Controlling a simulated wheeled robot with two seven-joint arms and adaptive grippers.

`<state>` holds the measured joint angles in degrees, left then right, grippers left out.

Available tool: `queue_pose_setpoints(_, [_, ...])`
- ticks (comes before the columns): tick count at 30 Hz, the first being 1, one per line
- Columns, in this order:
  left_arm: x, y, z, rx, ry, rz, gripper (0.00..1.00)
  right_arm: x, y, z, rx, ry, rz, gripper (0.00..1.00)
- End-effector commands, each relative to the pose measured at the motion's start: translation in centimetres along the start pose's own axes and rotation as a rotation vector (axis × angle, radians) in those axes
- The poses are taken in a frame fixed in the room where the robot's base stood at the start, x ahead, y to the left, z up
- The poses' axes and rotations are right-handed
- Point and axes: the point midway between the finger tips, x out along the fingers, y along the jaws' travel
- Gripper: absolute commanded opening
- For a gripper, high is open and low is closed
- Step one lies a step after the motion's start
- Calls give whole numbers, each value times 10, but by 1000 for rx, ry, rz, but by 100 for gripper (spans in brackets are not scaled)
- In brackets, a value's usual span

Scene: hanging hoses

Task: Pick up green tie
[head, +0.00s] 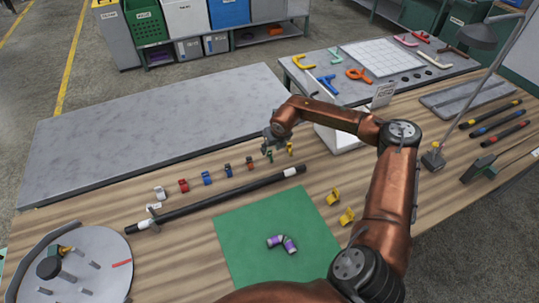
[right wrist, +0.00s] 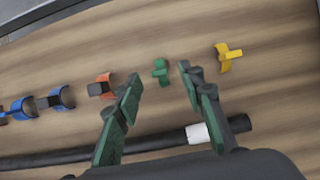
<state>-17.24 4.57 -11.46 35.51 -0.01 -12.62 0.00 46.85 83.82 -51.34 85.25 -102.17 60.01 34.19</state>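The green tie (right wrist: 161,72) lies on the wooden table in the row of coloured ties. In the right wrist view it is between and just beyond my right gripper's fingertips (right wrist: 158,76), which are spread apart with nothing between them. In the head view my right gripper (head: 272,142) hangs over the right part of the row, close to the green tie (head: 269,156), which is partly hidden. A yellow tie (right wrist: 228,57) is to its right and an orange tie (right wrist: 101,87) to its left. My left gripper is not in view.
A black hose (head: 220,200) with white bands lies in front of the row. A green mat (head: 240,225) holds a purple-banded fitting (head: 282,243). Yellow clips (head: 346,216) lie at right. A round grey plate with pegs (head: 95,270) is at lower left. A white box (head: 340,140) stands behind my right arm.

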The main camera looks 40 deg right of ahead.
Motion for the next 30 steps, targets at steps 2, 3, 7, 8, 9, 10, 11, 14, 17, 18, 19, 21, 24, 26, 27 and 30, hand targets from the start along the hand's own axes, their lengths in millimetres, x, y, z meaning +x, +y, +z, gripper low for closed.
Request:
queue_pose_setpoints(2, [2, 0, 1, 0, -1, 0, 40, 14, 0, -1, 0, 2, 1, 36])
queue_pose_setpoints(3, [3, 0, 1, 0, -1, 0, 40, 18, 0, -1, 0, 1, 1, 36])
queue_pose_setpoints(7, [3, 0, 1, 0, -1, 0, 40, 22, 0, 0, 0, 1, 1, 36])
queue_pose_setpoints(8, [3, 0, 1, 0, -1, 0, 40, 22, 0, 0, 0, 0, 0, 36])
queue_pose_setpoints(9, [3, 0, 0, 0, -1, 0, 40, 22, 0, 0, 0, 0, 0, 36])
queue_pose_setpoints(10, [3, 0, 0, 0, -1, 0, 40, 22, 0, 0, 0, 0, 0, 36])
queue_pose_setpoints(11, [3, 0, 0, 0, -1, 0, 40, 22, 0, 0, 0, 0, 0, 36])
queue_pose_setpoints(14, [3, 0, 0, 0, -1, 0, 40, 22, 0, 0, 0, 1, 0, 29])
queue_pose_setpoints(17, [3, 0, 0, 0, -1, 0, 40, 22, 0, 0, 0, 1, 0, 22])
queue_pose_setpoints(18, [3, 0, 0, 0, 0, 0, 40, 22, 0, 0, 0, 1, 0, 20])
queue_pose_setpoints(19, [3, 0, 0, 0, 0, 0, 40, 22, 0, 0, 0, 1, 0, 18])
queue_pose_setpoints(21, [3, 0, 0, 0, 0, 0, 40, 22, 0, 0, 0, 1, 0, 13])
queue_pose_setpoints(24, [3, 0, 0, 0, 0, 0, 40, 22, 0, 0, 0, 1, 0, 6])
queue_pose_setpoints(26, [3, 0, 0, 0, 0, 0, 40, 22, 0, 0, 0, 1, 0, 6])
queue_pose_setpoints(27, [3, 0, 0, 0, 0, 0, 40, 22, 0, 0, 0, 1, 0, 6])
queue_pose_setpoints(30, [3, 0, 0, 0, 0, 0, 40, 22, 0, 0, 0, 1, 0, 6])
